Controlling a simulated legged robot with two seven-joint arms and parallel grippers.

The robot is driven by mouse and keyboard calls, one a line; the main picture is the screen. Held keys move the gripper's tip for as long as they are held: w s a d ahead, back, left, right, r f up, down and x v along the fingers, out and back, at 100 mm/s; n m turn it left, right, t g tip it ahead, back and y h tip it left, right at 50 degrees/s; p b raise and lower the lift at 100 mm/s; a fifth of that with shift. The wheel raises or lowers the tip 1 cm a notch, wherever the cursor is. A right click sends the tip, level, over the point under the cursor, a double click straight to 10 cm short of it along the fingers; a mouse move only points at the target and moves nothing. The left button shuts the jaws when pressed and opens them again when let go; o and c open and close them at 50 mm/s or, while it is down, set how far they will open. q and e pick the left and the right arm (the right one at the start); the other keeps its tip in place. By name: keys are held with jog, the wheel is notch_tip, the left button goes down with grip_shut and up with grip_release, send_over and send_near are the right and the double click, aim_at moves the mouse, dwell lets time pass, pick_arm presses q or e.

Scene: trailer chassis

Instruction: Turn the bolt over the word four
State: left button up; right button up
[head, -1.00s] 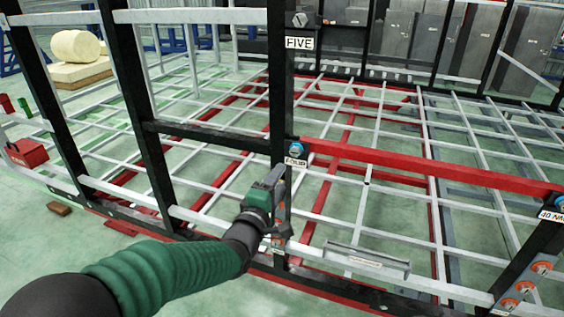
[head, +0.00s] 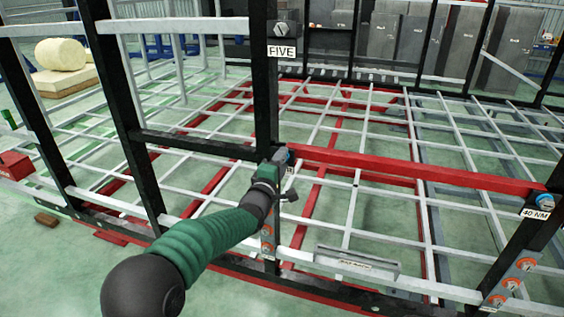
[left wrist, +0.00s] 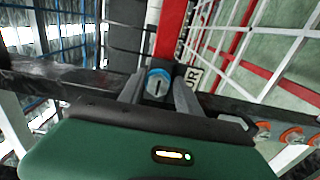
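The blue-ringed bolt (head: 290,157) sits on the black upright post at the left end of the red bar. Its label (head: 291,170) is mostly hidden by my gripper in the head view; in the left wrist view the letters "UR" show on it (left wrist: 193,78). My left gripper (head: 279,160) is at the bolt. In the left wrist view its two fingers (left wrist: 158,92) are apart, one on each side of the bolt (left wrist: 158,82). I cannot tell whether they touch it. My right gripper is not in view.
The red bar (head: 420,173) runs right to another blue bolt (head: 545,201) above a "40 NM" label (head: 535,214). A black crossbar (head: 200,145) meets the post from the left.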

pick_arm(q)
jog(key=shift+a, duration=0.5)
jog(key=c, duration=0.5)
grip_shut()
jog(key=shift+d, duration=0.1)
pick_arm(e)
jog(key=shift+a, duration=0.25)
pick_arm(q)
jog(key=shift+f+m, duration=0.15)
jog(key=shift+m, duration=0.15)
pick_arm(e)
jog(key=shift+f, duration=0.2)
